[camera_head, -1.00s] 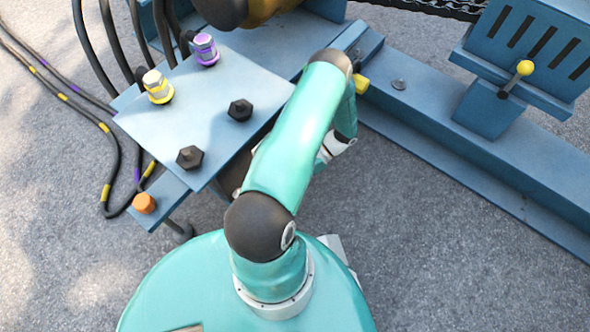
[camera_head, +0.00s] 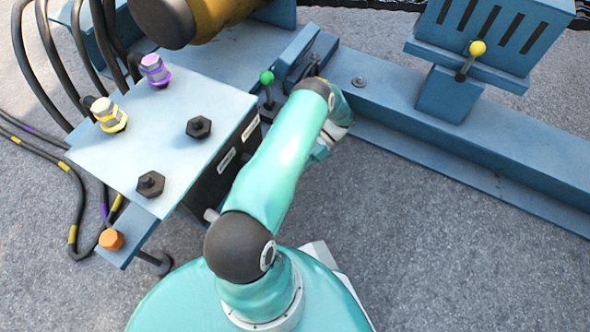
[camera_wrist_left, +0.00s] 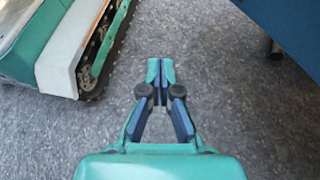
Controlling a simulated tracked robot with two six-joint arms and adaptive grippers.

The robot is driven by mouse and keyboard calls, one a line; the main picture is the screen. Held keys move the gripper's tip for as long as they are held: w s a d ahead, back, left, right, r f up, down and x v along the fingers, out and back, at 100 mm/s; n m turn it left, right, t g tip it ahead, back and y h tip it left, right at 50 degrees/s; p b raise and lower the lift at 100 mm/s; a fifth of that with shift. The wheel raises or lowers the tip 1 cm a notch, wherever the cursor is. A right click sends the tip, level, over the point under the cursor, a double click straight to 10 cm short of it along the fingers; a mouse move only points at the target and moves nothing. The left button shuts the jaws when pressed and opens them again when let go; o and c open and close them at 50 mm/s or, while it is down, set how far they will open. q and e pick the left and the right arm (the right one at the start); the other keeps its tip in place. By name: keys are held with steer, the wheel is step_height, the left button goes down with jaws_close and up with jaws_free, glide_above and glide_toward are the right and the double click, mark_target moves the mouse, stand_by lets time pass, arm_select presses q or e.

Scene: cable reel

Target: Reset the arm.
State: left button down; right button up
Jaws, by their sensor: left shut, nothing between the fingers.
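A teal arm of mine (camera_head: 285,160) with dark joints bends over the front of the blue machine in the head view. Its far end folds down beside the blue beam, and no gripper fingers show there. In the left wrist view my left gripper (camera_wrist_left: 160,68) is shut and empty, with its fingertips together above bare grey ground. It touches nothing that I can see. My right gripper is not in view.
A blue box (camera_head: 165,130) with bolts and fittings stands left of the arm. A green-knobbed lever (camera_head: 267,78) and a blue beam (camera_head: 450,140) are close to it. Black cables (camera_head: 80,200) lie at left. A track (camera_wrist_left: 95,50) and a blue part (camera_wrist_left: 290,25) flank the gripper.

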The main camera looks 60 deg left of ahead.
arm_select(q)
steer(key=shift+w, duration=0.2)
stand_by(0.5)
steer(key=w+d+f+m+t+p, duration=0.1)
steer(key=w+d+f+t, duration=0.15)
steer(key=d, duration=0.65)
steer(key=w+d+f+t, duration=0.1)
steer(key=w+d+t, duration=0.25)
steer(key=d, duration=0.55)
steer(key=s+d+r+n+t+p, duration=0.1)
steer(key=d+r+t, duration=0.2)
steer(key=d, duration=0.4)
steer(key=s+d+r+n+t, duration=0.1)
steer(key=d+r+t, duration=0.2)
steer(key=d, duration=0.4)
step_height(320, 180, up, 39)
steer(key=t+p, duration=0.1)
steer(key=p, duration=3.7)
steer(key=shift+s+d+h, duration=0.15)
steer(key=shift+d+h, duration=0.15)
steer(key=shift+d, duration=0.05)
